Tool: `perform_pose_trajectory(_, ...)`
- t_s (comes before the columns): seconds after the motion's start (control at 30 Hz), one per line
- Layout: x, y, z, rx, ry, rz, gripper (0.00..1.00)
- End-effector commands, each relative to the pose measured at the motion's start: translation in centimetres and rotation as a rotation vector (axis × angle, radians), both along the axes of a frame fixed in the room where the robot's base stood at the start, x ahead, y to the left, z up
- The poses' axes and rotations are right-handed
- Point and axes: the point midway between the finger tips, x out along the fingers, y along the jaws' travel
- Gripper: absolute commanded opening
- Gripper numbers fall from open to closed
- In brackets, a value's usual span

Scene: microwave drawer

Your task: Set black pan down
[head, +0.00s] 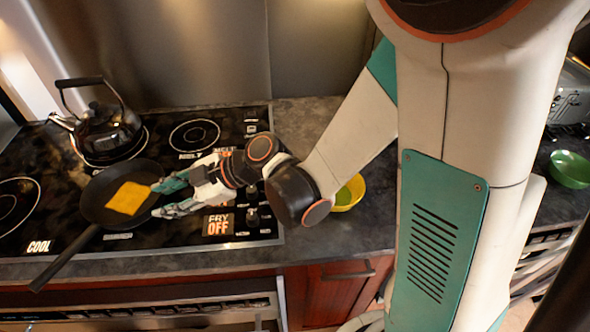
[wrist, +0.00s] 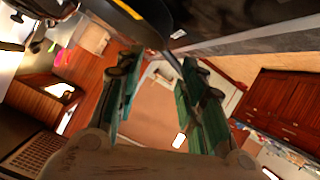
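The black pan (head: 98,203) is at the left in the head view, over the dark cooktop (head: 205,160), with its handle pointing to the lower left past the counter's front edge. A flat yellow-orange piece lies in it. I cannot tell whether the pan's underside touches the cooktop. My gripper (head: 157,199) is at the pan's right rim, its two teal fingers spread apart with a gap between the tips. In the wrist view the pan (wrist: 150,25) shows at the top, just beyond the parted fingers of my gripper (wrist: 158,62). Nothing is visibly clamped between them.
A dark kettle (head: 107,130) stands on the burner behind the pan. An empty burner ring (head: 195,135) lies at the back right. A yellow bowl (head: 348,193) is on the counter beside my arm, and a green bowl (head: 570,169) is at the far right.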

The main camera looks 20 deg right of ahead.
Motion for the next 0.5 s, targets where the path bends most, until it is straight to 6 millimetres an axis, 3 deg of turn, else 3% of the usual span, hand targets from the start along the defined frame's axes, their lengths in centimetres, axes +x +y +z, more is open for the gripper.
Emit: perform_pose_trajectory(0.5, -1.7, -9.9, 3.1, -0.148, 0.370, -0.486, 0.36)
